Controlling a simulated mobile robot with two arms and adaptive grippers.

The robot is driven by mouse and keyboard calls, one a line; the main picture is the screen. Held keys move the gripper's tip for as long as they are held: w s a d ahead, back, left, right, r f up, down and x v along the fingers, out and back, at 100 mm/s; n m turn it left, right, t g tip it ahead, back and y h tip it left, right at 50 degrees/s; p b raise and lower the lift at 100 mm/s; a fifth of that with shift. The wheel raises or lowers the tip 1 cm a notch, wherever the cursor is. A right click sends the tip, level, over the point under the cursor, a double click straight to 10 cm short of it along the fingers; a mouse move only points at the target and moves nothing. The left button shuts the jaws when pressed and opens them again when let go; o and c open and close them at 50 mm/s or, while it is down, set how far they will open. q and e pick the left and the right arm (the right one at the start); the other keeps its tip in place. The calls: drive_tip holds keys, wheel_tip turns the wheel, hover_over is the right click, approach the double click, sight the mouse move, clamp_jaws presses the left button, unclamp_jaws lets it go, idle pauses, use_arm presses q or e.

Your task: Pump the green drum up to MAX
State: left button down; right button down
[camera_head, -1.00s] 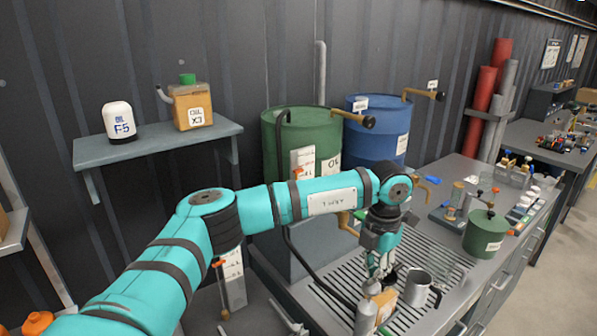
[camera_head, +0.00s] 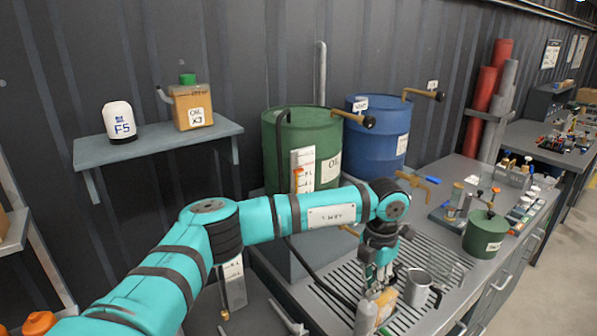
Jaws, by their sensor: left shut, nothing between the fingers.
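The green drum (camera_head: 325,135) stands behind the grated bench, with a white level gauge strip (camera_head: 303,160) on its front and an orange marker on the strip. A black hose runs from its top down behind my left arm. My left gripper (camera_head: 377,288) is shut and empty, pointing down over the grated bench top. It is in front of the drum, close to a small tan box (camera_head: 387,300) and left of a grey metal mug (camera_head: 418,287); I cannot tell whether it touches the box. My teal left arm hides the drum's lower part. My right gripper is not in view.
A blue drum (camera_head: 378,145) with a brass tap stands right of the green one. A small green pot (camera_head: 485,233) and tool trays are on the bench at right. A wall shelf (camera_head: 160,142) holds a white bottle and an oil can.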

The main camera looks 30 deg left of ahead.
use_arm(q)
drive_tip(key=shift+s+f, duration=0.1)
drive_tip(key=shift+f, duration=1.8)
drive_tip(key=shift+r+p, duration=1.55)
drive_tip(key=shift+r, duration=2.05)
drive_tip(key=shift+r+p, duration=0.3)
drive_tip(key=shift+r, duration=0.3)
wheel_tip(320, 180, up, 5)
drive_tip(key=shift+f+p, duration=0.1)
drive_tip(key=shift+p, duration=0.75)
